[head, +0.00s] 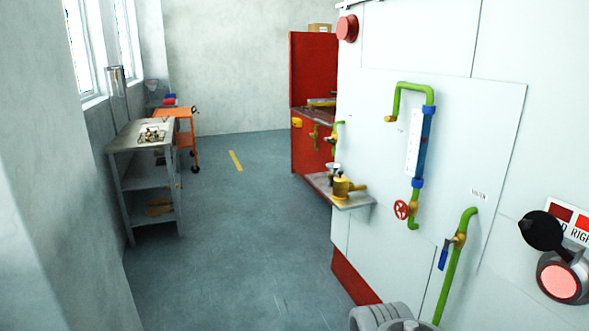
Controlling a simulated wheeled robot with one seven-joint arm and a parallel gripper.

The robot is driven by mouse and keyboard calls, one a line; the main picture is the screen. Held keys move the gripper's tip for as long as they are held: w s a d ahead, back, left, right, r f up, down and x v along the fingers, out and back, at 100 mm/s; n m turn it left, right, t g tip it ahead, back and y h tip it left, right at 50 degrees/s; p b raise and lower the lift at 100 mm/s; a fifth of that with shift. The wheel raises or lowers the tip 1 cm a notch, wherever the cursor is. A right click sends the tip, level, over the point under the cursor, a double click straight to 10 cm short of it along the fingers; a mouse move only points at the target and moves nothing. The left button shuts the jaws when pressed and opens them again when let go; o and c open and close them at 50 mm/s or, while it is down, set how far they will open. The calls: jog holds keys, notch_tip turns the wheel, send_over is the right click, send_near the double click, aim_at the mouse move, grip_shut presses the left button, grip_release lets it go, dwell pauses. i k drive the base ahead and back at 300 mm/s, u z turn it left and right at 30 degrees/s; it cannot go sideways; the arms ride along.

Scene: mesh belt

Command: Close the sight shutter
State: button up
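A black round disc with a pointed knob (543,231), which looks like the sight shutter, is at the right on the white panel wall. A dark arm joins it to a round grey-rimmed port with a glowing pink-red window (558,283) just below and to the right. The disc is swung up and off the window, so most of the window is uncovered. My gripper is not in view; only a grey rounded part of my own arm shows at the bottom edge.
Green pipes (452,270) carry a blue-handled valve (444,254) and a red handwheel (401,209), left of the port. A small shelf (340,196) with brass fittings juts from the wall. The grey floor (240,230) is clear at the left, beside a metal bench (125,148).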

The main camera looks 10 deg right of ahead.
aim_at(542, 231)
jog(key=z, duration=1.9)
jog(key=i, duration=0.4)
jog(key=u, duration=2.65)
